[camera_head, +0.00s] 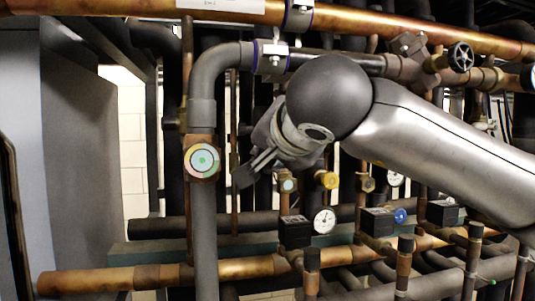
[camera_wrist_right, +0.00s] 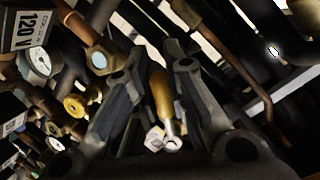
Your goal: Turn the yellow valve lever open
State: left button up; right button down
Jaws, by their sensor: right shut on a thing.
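The yellow valve lever (camera_wrist_right: 162,95) shows in the right wrist view as a rounded orange-yellow handle with a bright metal end (camera_wrist_right: 172,144). It lies between the two dark fingers of my right gripper (camera_wrist_right: 150,60), which is shut on it. In the head view my right arm comes in from the right, and the right gripper (camera_head: 252,168) is in front of the pipes, just right of the thick grey vertical pipe. I cannot make out the lever in the head view; the gripper and wrist cover that area. My left gripper is not in view.
A grey vertical pipe (camera_head: 204,235) with a round coloured sight glass (camera_head: 202,160) stands close left of the gripper. A yellow cap (camera_head: 327,180), a dial gauge (camera_head: 324,220) and black boxes (camera_head: 295,231) sit below the wrist. Copper pipes (camera_head: 225,269) run across the bottom.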

dwell(0.4)
jog(key=c, duration=1.4)
grip_release()
jog(key=shift+d, duration=0.1)
jog(key=shift+c, duration=0.2)
jog(key=v, duration=1.2)
